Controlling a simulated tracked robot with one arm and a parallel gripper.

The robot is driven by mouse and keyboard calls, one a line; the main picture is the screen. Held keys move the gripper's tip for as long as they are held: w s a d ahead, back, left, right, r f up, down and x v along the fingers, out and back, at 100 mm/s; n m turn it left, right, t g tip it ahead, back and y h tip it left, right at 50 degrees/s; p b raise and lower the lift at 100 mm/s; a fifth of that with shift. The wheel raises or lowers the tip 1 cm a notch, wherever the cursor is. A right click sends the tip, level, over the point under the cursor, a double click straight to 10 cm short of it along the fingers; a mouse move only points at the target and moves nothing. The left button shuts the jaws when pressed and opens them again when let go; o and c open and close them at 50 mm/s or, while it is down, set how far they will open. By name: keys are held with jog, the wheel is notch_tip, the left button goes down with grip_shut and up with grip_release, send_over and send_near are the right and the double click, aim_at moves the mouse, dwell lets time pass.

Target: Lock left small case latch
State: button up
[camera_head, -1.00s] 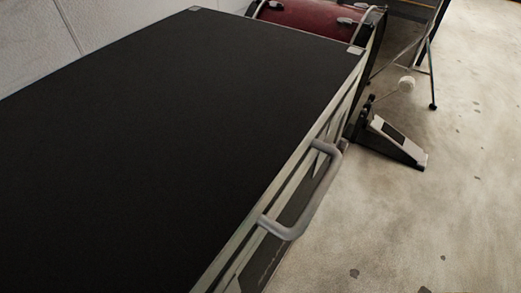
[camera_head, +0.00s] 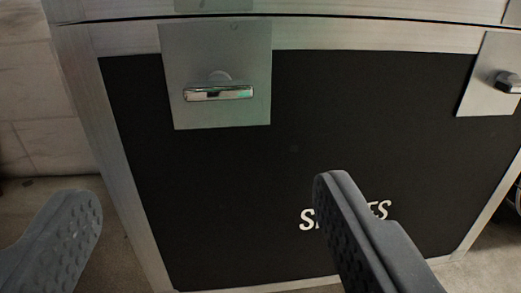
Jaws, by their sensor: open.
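The left latch (camera_head: 218,93) is a shiny metal bar handle on a square metal plate (camera_head: 187,60). It sits just under the lid seam on the black case front (camera_head: 270,160), and its bar lies about horizontal. A second latch (camera_head: 508,82) on its own plate is cut off at the right edge. My gripper (camera_head: 205,215) is open and empty, its two grey fingers wide apart at the bottom. It shows lower in the picture than the left latch, and no contact shows. The right finger covers part of the white lettering on the case.
The case has metal edging, with its lid edge (camera_head: 300,32) along the top. A pale block wall (camera_head: 35,110) stands to the left. Concrete floor (camera_head: 110,225) shows beside and below the case.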

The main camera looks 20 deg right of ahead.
aim_at(218, 97)
jog(key=b+x, duration=0.5)
jog(key=x, duration=0.8)
jog(key=shift+w+d+f, duration=0.15)
jog(key=shift+w, duration=0.1)
